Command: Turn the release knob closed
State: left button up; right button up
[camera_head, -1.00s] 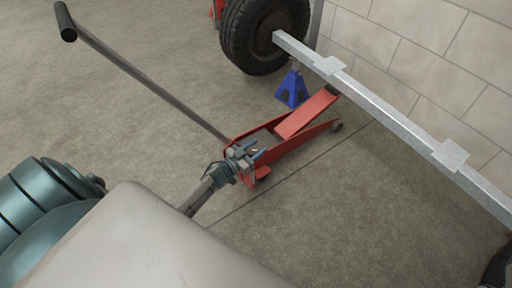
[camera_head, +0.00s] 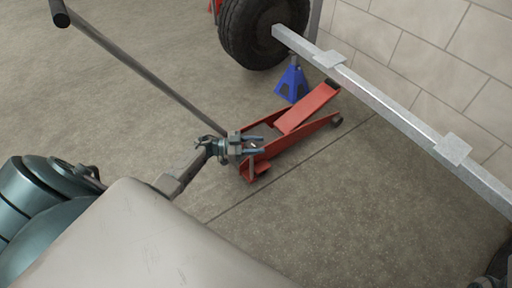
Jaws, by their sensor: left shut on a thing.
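The red floor jack (camera_head: 308,107) stands on the floor in the head view, its long grey handle (camera_head: 140,76) rising to the upper left with a black grip. My left gripper (camera_head: 263,146) is at the jack's near end, beside the handle's base, fingers pointing right. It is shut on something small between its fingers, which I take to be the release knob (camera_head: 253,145). The knob is mostly hidden by the fingers, so its turn angle cannot be read. My right gripper is not in view.
A grey trailer beam (camera_head: 395,103) crosses the upper right, with a black tire (camera_head: 240,35) at its far end. A blue jack stand (camera_head: 291,83) stands beside the jack. A block wall (camera_head: 430,50) is behind. The floor to the left is clear.

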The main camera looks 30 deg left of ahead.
pick_arm(q)
jog(key=shift+s+a+f+m+g+h+b, duration=0.15)
jog(key=shift+f+m+g+h+b, duration=0.1)
jog(key=shift+m+g+h+b, duration=0.35)
jog(key=shift+g, duration=0.3)
jog(key=o, duration=1)
jog(key=shift+r, duration=0.1)
